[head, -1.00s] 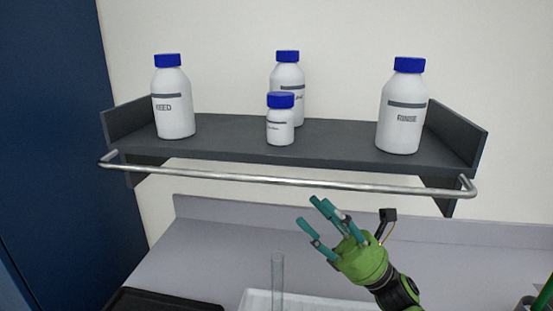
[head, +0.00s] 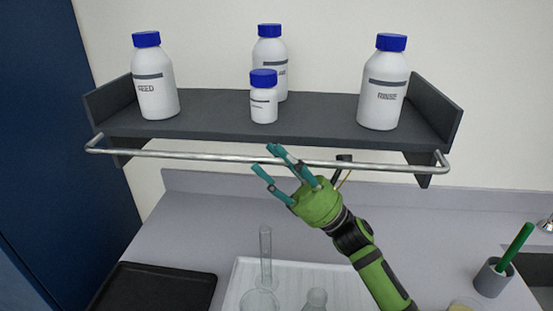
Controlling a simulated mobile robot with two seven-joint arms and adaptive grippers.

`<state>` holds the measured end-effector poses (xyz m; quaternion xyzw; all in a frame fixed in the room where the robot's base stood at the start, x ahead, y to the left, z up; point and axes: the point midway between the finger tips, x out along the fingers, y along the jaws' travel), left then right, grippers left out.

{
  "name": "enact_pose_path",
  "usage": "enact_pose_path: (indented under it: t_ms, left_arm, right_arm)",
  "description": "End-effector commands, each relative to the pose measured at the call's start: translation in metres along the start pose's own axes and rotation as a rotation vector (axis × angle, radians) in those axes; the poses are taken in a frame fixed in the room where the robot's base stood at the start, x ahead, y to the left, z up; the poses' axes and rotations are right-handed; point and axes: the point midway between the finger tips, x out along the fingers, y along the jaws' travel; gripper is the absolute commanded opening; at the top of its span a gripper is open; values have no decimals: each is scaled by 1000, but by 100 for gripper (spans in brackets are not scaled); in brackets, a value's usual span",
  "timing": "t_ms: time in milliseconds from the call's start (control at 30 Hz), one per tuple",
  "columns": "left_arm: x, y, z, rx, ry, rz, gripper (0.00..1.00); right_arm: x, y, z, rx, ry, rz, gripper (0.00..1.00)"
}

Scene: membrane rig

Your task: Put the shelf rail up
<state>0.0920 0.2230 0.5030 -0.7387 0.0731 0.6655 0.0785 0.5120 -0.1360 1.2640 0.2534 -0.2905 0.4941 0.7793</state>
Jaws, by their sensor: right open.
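The shelf rail (head: 200,155) is a thin silver bar with bent ends, running across the front of the dark grey shelf (head: 320,117), below the level of its board. My right gripper (head: 268,164) is green with teal fingers. It is open and empty, in front of the rail right of its middle, with its fingers spread up and to the left. The hand hides a short stretch of the rail; I cannot tell whether a finger touches it. My left gripper is not in view.
On the shelf stand a FEED bottle (head: 155,85), a RINSE bottle (head: 384,90), a small bottle (head: 263,100) and a rear bottle (head: 270,55). Below are a black tray (head: 160,290), a white tray (head: 345,280) with glassware, and a grey cup (head: 491,278) holding a green-handled tool.

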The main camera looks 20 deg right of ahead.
Motion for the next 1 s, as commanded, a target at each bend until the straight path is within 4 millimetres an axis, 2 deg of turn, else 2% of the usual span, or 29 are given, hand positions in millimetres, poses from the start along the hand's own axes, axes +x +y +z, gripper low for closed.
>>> enact_pose_path:
  t_ms: [33, 100, 133, 567, 767, 1000]
  left_arm:
    - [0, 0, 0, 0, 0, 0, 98]
    - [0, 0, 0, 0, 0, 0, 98]
    - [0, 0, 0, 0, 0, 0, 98]
    - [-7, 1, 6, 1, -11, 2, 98]
    - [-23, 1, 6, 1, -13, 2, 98]
    - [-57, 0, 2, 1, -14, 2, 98]
  right_arm:
    - [0, 0, 0, 0, 0, 0, 34]
    - [0, 0, 0, 0, 0, 0, 6]
    - [0, 0, 0, 0, 0, 0, 0]
    - [2, 1, 3, 24, 0, -27, 0]
    - [9, 2, 10, 98, -1, -101, 0]
    - [20, 2, 21, 244, -1, -247, 0]
